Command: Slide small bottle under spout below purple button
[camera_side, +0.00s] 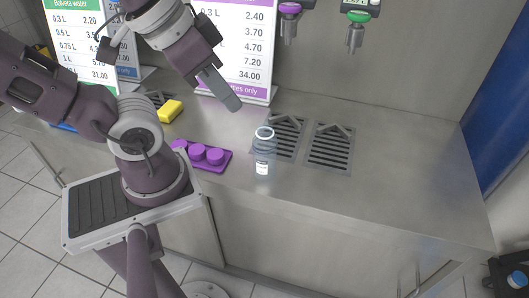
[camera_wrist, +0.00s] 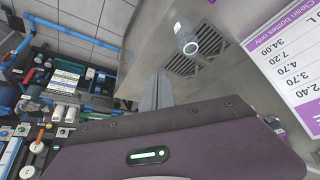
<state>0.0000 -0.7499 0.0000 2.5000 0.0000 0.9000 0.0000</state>
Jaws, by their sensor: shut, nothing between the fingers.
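In the wrist view my gripper's fingers (camera_wrist: 162,90) show pressed together.
A green button with a spout (camera_side: 356,32) is right of the purple one, above the right grate (camera_side: 331,148). A price board (camera_side: 240,50) stands behind. The counter's right side is clear.

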